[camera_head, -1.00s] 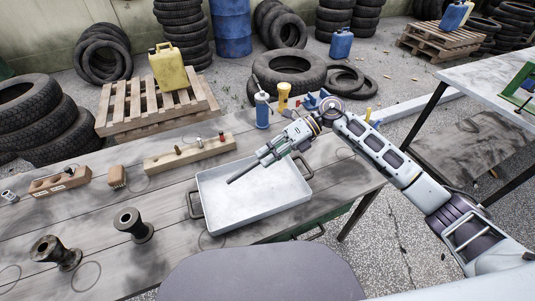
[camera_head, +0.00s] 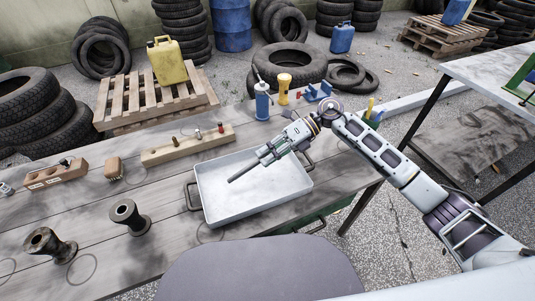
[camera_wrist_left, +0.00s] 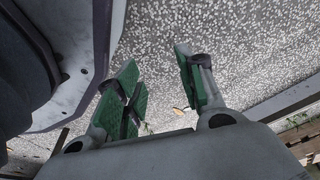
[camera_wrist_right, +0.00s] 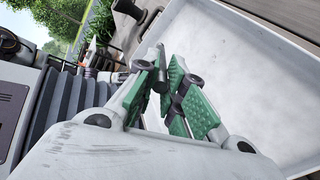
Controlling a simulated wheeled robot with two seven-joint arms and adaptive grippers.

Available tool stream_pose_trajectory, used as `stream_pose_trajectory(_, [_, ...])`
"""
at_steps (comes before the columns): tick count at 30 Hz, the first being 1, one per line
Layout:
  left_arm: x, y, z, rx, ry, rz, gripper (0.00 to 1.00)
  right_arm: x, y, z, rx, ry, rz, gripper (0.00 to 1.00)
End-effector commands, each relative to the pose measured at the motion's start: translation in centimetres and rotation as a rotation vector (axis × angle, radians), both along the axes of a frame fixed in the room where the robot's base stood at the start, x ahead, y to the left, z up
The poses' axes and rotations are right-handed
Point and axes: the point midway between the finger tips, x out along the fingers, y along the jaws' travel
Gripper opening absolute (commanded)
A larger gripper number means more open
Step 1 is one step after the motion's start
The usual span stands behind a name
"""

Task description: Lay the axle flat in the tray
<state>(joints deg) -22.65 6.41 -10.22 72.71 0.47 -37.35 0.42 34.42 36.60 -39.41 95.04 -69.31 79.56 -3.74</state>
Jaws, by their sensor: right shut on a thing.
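The axle (camera_head: 241,173) is a thin dark rod. My right gripper (camera_head: 265,156) is shut on one end of it, over the pale grey tray (camera_head: 208,216). The free end points to the lower left, over the tray's left half. I cannot tell whether that end touches the floor. In the right wrist view the axle's dark end (camera_wrist_right: 163,84) shows between the green finger pads, with the tray's white floor (camera_wrist_right: 245,75) beyond. My left gripper (camera_wrist_left: 160,85) is open and empty in its wrist view, above gravel ground; it is outside the head view.
Two dark spools (camera_head: 130,217) (camera_head: 47,246) stand left of the tray. A wooden block with pegs (camera_head: 188,147) lies behind it. A blue bottle (camera_head: 262,104) and a yellow flashlight-like item (camera_head: 284,88) stand at the table's back. The boards between the spools and the tray are clear.

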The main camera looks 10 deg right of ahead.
Motion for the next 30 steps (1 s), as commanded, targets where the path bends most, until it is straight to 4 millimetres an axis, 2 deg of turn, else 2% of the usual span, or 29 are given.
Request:
stream_pose_trajectory(9, [1.5, -0.5, 1.5, -0.002, 0.002, -0.004, 0.39, 0.0, 0.0, -1.0, 0.002, -0.001, 0.0, 0.0])
stream_pose_trajectory(18, [1.7, -1.2, 2.8, -0.007, 0.021, -0.007, 0.39, 0.0, 0.0, -1.9, 0.001, 0.0, -0.001, 0.0])
stream_pose_trajectory(30, [3.1, -2.4, 5.1, -0.018, 0.023, -0.008, 0.39, 0.0, 0.0, -3.0, 0.0, 0.001, -0.001, 0.0])
